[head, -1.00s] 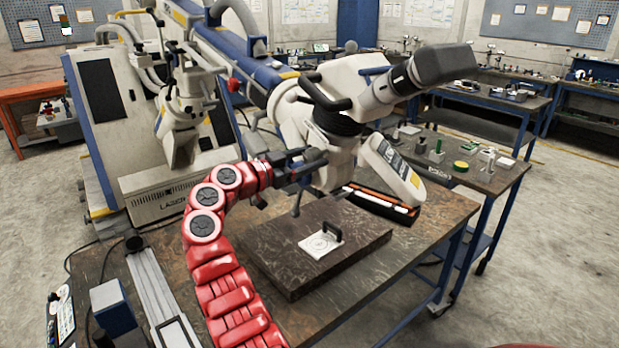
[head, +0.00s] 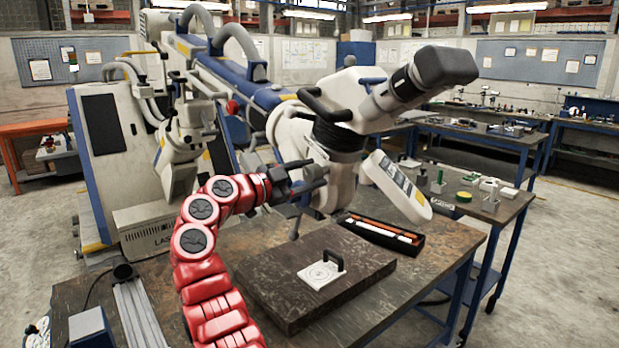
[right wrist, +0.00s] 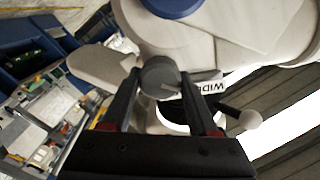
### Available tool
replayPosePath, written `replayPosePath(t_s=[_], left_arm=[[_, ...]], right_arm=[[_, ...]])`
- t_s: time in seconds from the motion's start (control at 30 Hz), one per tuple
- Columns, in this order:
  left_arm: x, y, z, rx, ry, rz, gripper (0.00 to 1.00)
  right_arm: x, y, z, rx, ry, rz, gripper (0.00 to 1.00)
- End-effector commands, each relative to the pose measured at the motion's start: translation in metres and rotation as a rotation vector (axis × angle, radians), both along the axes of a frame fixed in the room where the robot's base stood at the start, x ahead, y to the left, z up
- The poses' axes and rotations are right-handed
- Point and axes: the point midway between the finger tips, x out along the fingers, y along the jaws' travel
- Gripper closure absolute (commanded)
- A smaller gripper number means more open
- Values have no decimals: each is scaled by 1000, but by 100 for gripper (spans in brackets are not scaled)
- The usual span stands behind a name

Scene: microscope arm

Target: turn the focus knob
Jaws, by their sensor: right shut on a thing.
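The microscope head (head: 345,100) is cream and grey with a dark eyepiece, hanging from its arm above the table. The focus knob (right wrist: 160,76) is a short grey cylinder on the cream housing, seen in the right wrist view. My right gripper (right wrist: 160,88) is shut on the knob, one dark finger on each side of it. In the head view my red right arm reaches up to the near side of the microscope, where the right gripper (head: 310,177) points at the housing. The knob cannot be made out there. My left gripper is not in view.
A dark slab (head: 300,290) with a white plate (head: 321,275) lies on the table below. A black tray with orange and white rods (head: 378,232) is behind it. A large cream and blue machine (head: 108,130) stands at the left. Side benches are at the right.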

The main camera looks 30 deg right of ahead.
Motion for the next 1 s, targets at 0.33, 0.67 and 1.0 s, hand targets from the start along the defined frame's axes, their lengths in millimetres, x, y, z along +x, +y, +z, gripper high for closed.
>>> replayPosePath(t_s=[0.33,0.67,1.0], left_arm=[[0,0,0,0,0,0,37],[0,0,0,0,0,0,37],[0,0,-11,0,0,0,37]], right_arm=[[0,0,0,-1,1,1,19],[0,1,0,-1,1,1,11],[-3,54,-3,1,1,6,11]])
